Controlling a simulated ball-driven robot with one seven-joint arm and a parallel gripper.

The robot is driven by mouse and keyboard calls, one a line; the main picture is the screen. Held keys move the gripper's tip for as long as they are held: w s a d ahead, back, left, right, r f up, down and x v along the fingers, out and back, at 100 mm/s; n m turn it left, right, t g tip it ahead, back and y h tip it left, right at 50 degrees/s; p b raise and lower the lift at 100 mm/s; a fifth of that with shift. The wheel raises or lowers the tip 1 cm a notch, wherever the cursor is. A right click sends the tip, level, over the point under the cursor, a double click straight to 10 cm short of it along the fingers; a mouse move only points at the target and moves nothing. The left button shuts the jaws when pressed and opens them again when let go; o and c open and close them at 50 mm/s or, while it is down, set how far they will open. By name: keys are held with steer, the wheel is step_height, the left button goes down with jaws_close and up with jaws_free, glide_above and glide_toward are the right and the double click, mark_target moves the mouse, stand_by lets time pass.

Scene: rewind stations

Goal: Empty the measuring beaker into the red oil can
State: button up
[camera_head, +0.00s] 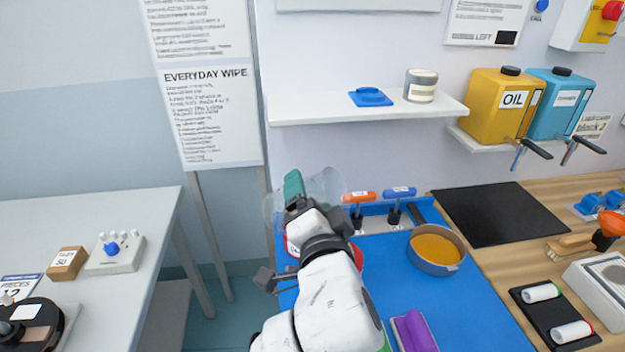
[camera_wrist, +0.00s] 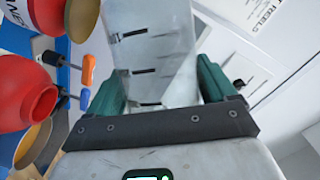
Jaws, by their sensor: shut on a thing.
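My gripper (camera_head: 300,192) is shut on a clear measuring beaker (camera_head: 326,186), held in the air above the back left of the blue mat. In the wrist view the beaker (camera_wrist: 155,55), with dark graduation marks, sits between my green fingers (camera_wrist: 165,88). I cannot make out its contents. The red oil can (camera_wrist: 20,92) shows in the wrist view, left of the beaker and apart from it in the picture, with its round neck towards the beaker. In the head view my arm mostly covers the red can (camera_head: 358,256).
Orange-handled (camera_head: 358,197) and blue-handled (camera_head: 399,192) tools stand in a rack behind. A labelled container (camera_wrist: 45,14) is beside the red can. A shelf (camera_head: 365,109) hangs above.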

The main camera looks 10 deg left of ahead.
steer(key=shift+r+n+g+h+p, duration=0.15)
steer(key=shift+r+n+g+p, duration=0.35)
steer(key=shift+p, duration=1.4)
steer(key=shift+r+n+g+h+p, duration=0.15)
steer(key=shift+n+p, duration=0.55)
steer(key=shift+p, duration=1.2)
steer(key=n+p, duration=0.1)
steer(key=p, duration=0.1)
steer(key=n+p, duration=0.1)
steer(key=shift+d+g+h+p, duration=0.25)
steer(key=shift+g+h+p, duration=0.1)
steer(key=shift+h+p, duration=0.05)
steer(key=shift+d+f+n+h+p, duration=0.15)
steer(key=shift+n+h+p, duration=0.15)
steer(key=shift+n+p, duration=0.3)
steer(key=shift+d+f+n+b, duration=0.15)
steer(key=shift+f+n+b, duration=0.15)
steer(key=shift+f+n, duration=0.15)
steer(key=shift+s+d+f+n+g+h, duration=0.1)
steer(key=shift+d+f+n+g+h, duration=0.45)
steer(key=shift+n+h, duration=0.4)
